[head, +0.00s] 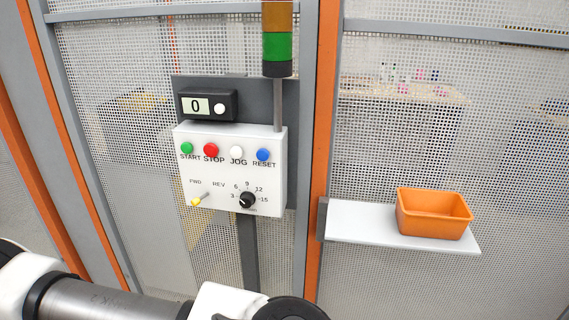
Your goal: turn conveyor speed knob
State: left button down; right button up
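The conveyor speed knob (248,200) is a round black dial at the lower right of the white control panel (273,175) in the head view. Numbers 3, 6, 9, 12 and 15 are printed around it. A light pointer mark shows at its lower left, below the 3. A part of my arm crosses the bottom left of the view, below the panel and apart from the knob. Neither gripper's fingers show.
Green (187,148), red (211,150), white (236,152) and blue (263,155) buttons sit above the knob. A yellow-tipped FWD/REV lever (200,199) is left of it. A display (196,106) reads 0. An orange bin (433,224) stands on a white shelf (360,225) at right.

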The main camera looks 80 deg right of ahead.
aim_at(247, 198)
jog(key=z, duration=2.35)
